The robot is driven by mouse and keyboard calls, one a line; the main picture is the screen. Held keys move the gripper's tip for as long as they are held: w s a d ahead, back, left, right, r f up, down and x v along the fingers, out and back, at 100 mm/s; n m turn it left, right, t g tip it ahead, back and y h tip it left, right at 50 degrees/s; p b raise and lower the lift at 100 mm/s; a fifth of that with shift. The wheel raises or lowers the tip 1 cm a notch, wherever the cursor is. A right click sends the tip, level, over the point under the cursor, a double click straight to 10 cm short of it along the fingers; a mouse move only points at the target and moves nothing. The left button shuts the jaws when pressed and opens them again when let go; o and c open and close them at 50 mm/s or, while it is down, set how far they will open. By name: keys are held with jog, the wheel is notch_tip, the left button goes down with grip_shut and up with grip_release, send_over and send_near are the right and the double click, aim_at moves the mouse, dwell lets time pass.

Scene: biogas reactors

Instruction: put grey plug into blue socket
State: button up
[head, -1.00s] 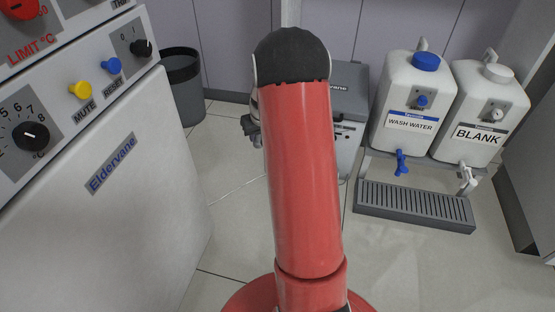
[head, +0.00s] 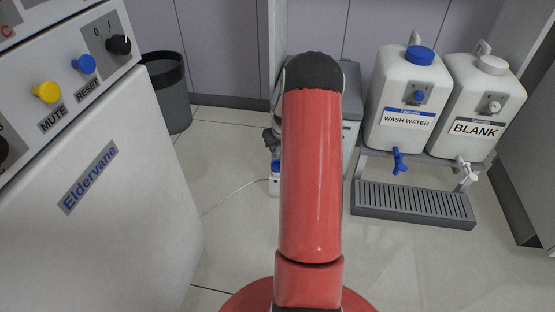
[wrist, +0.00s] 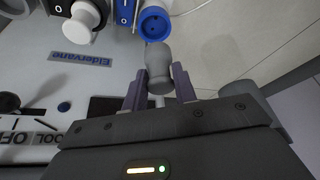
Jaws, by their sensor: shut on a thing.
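The grey plug (wrist: 158,62) is held between the two fingers of my gripper (wrist: 157,80) in the wrist view. The blue socket (wrist: 155,22), round with a blue rim, lies just beyond the plug's far end. The plug's end overlaps the socket's near edge in the picture; I cannot tell whether they touch. In the head view a small blue part (head: 275,167), likely the socket, shows left of my red arm. The arm hides the plug and most of my gripper there.
A white plug-like knob (wrist: 84,22) and blue switch parts (wrist: 126,12) sit left of the socket. The Eldervane cabinet (head: 120,220) fills the left. A bin (head: 167,95), wash water tank (head: 405,105) and blank tank (head: 478,115) stand behind. A thin cable (head: 228,198) crosses the floor.

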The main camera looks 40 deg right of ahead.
aim_at(278, 154)
notch_tip(278, 154, down, 6)
jog(key=shift+r+b, duration=0.15)
jog(key=shift+b, duration=0.3)
jog(key=o, duration=1)
jog(key=shift+r, duration=0.1)
